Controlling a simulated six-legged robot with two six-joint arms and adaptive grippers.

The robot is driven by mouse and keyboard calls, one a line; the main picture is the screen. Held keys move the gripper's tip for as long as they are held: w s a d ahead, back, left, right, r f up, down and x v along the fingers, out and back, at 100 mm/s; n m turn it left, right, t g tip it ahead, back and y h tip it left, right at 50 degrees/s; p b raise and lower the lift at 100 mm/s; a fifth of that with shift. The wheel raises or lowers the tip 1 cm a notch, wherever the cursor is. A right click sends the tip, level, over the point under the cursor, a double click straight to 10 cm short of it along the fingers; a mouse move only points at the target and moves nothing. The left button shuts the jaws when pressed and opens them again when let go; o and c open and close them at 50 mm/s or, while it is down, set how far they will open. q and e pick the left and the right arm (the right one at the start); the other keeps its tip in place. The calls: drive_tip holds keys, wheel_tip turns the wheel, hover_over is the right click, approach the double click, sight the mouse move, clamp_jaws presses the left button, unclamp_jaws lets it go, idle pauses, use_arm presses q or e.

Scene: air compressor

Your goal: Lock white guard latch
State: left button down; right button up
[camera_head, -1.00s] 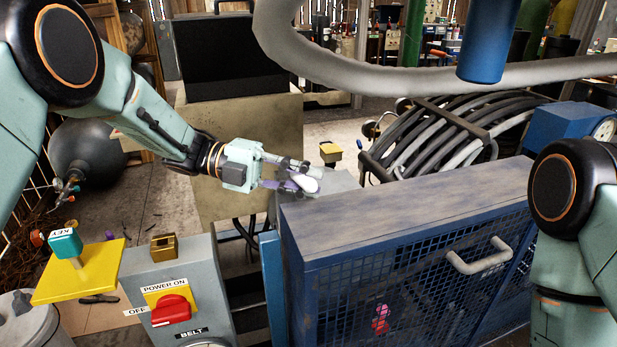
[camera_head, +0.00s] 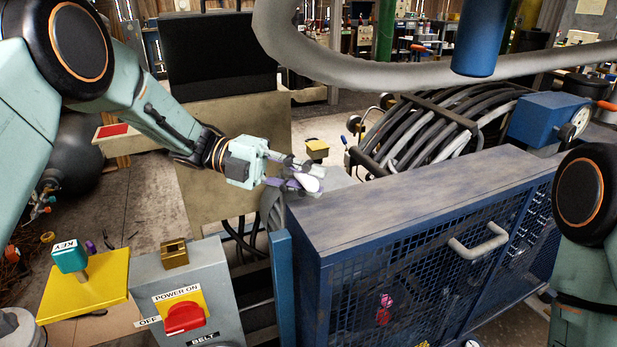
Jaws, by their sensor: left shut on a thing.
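The white latch (camera_head: 308,183) shows as a small rounded white piece at the left end of the blue mesh guard (camera_head: 420,208). My left gripper (camera_head: 306,178) is shut on this white latch, with its fingers around it at the guard's top left corner. The fingers hide part of the latch and how it meets the guard. A grey handle (camera_head: 480,243) is on the guard's front. My right arm shows at the right edge, but its gripper is out of the picture.
A grey control box with a red power switch (camera_head: 184,318) stands at the lower left. Beside it, a teal key (camera_head: 70,257) stands on a yellow plate (camera_head: 85,292). Coiled hoses (camera_head: 430,130) lie behind the guard. A thick grey pipe (camera_head: 400,75) crosses above.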

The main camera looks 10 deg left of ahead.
use_arm(q)
drive_tip(key=shift+s+a+f+m+g, duration=0.1)
drive_tip(key=shift+s+m+g, duration=0.15)
drive_tip(key=shift+g, duration=0.15)
drive_tip(key=shift+s+f+m+g, duration=0.1)
drive_tip(key=shift+m+g, duration=0.15)
drive_tip(key=shift+g, duration=0.15)
idle(0.4)
drive_tip(key=c, duration=1.6)
unclamp_jaws()
drive_tip(key=shift+c, duration=0.2)
drive_tip(key=o, duration=0.5)
drive_tip(key=shift+s+a+r, duration=0.1)
drive_tip(key=shift+s+r, duration=0.1)
drive_tip(key=shift+w, duration=0.35)
drive_tip(key=v, duration=1.2)
